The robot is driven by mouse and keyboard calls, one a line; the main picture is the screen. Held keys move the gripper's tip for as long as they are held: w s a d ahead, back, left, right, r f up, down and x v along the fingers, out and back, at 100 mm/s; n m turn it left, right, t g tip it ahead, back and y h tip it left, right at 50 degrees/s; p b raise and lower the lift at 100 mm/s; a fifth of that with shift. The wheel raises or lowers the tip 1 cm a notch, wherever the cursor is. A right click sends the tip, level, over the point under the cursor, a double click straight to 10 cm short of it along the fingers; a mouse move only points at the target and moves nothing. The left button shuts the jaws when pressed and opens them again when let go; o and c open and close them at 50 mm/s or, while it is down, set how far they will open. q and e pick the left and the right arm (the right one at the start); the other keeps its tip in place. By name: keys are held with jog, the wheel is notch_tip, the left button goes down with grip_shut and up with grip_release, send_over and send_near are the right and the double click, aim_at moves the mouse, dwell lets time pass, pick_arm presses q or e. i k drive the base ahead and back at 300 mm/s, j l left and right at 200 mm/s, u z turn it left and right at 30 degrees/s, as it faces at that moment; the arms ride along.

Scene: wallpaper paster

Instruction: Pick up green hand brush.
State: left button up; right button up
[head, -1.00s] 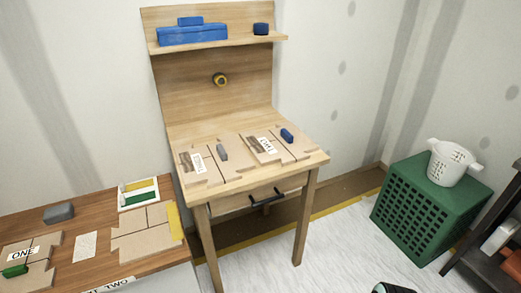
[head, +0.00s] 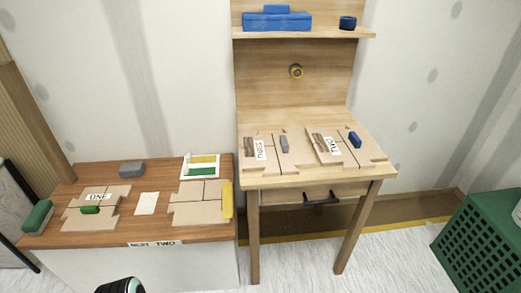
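A dark green block-like piece (head: 37,216) lies at the left end of the low wooden table. A smaller green piece (head: 90,210) lies on the beige board marked ONE (head: 105,193). I cannot tell for sure from their shapes which of these is the green hand brush. Neither of my grippers shows in the head view. A dark rounded part with a pale ring at the bottom edge looks like part of my own arm.
The low table (head: 62,243) also holds a grey block (head: 131,170), a white card (head: 147,204) and a white tray (head: 186,170). A taller wooden desk (head: 270,182) with boards stands right of it. A green crate (head: 485,240) is at the far right.

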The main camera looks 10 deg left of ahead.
aim_at(35, 225)
jog(key=u, duration=2.1)
